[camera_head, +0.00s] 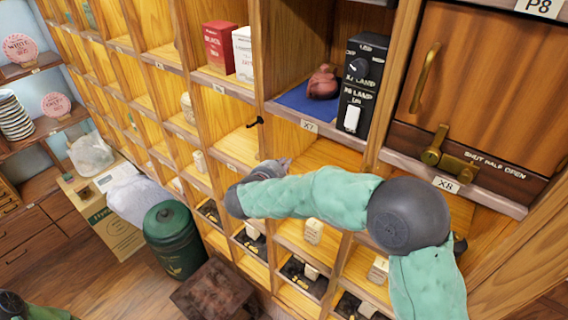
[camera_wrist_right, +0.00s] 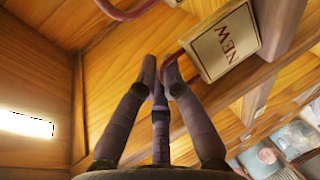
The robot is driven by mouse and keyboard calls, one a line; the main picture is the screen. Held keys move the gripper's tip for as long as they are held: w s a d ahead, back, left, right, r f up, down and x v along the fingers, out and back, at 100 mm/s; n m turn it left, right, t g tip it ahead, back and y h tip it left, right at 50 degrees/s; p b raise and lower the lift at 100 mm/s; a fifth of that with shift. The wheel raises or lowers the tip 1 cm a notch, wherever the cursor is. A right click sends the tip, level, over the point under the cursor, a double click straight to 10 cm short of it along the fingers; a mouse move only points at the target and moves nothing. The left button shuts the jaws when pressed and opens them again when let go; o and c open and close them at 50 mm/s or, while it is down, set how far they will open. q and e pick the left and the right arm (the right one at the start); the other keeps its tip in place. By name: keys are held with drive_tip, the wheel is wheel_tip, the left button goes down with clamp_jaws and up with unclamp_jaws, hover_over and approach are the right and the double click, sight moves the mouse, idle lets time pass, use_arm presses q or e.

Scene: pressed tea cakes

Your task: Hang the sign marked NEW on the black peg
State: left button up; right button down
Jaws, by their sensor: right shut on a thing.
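The sign marked NEW (camera_wrist_right: 222,42) is a cream plaque with a dark border, just right of my fingertips in the right wrist view. A pinkish-red cord (camera_wrist_right: 128,12) curves at the top edge there; where it meets the sign is not clear. My right gripper (camera_wrist_right: 161,74) has its fingertips close together, holding the sign at its edge or cord; the exact grip is hidden. In the head view my right gripper (camera_head: 268,170) is small and partly behind my arm. The black peg (camera_head: 255,122) sticks out from a shelf upright, above and left of it. My left gripper is out of view.
Wooden cubbies surround the arm. A blue-lined cubby holds a reddish-brown figure (camera_head: 322,82) and a black lamp switch box (camera_head: 362,84). Red (camera_head: 220,47) and white (camera_head: 243,54) boxes stand up left. A green canister (camera_head: 174,240) stands on the floor below.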

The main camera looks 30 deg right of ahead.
drive_tip(key=shift+f, duration=0.1)
drive_tip(key=c, duration=1.4)
unclamp_jaws()
